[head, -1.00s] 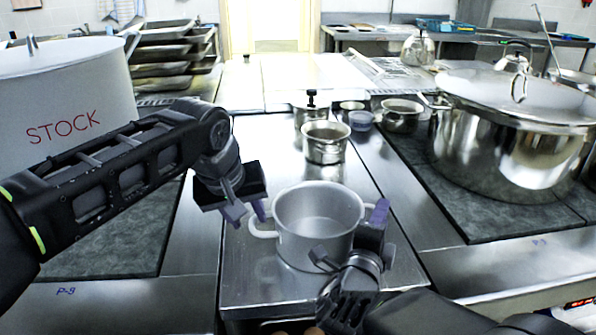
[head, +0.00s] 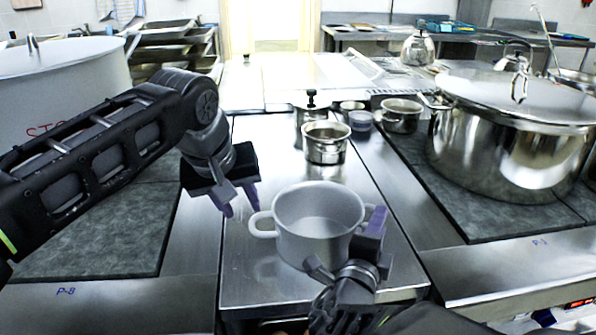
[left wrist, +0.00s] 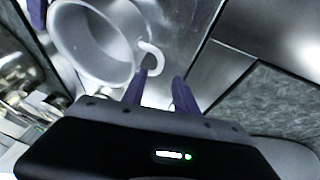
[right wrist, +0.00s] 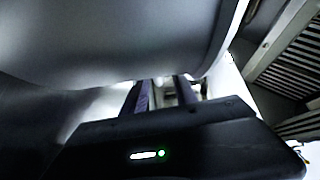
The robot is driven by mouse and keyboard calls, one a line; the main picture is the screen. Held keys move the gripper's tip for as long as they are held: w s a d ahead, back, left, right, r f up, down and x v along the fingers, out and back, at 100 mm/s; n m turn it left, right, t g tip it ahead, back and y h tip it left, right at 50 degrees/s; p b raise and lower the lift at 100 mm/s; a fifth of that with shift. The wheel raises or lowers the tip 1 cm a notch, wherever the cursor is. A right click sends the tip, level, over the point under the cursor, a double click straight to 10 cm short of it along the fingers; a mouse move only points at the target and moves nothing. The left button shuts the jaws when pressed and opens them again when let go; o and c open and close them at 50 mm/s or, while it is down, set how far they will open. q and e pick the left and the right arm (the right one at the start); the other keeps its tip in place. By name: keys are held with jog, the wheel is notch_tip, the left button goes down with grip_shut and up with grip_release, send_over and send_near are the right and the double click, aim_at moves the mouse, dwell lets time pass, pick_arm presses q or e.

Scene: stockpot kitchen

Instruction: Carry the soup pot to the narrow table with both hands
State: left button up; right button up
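The soup pot (head: 305,238), light grey with two side loop handles, stands upright on a steel counter (head: 250,285) in the head view. My left gripper (head: 240,202) is open and empty, just left of and above the pot's left handle (head: 261,226). In the left wrist view that handle (left wrist: 153,58) lies close beside one purple fingertip, not between the fingers. My right gripper (head: 374,218) is at the pot's right side. Its fingers stand apart in the right wrist view (right wrist: 162,92), close under the pot wall (right wrist: 110,40). The right handle is mostly hidden. I cannot identify the narrow table with certainty.
Behind the soup pot stand a small steel pot (head: 325,145) and several other small vessels. A large lidded steel stockpot (head: 500,150) is at right, and a big white pot (head: 70,85) at left. The counter between is bare around the soup pot.

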jog(key=v, duration=0.9)
jog(key=shift+s+a, duration=0.1)
jog(key=shift+s, duration=0.15)
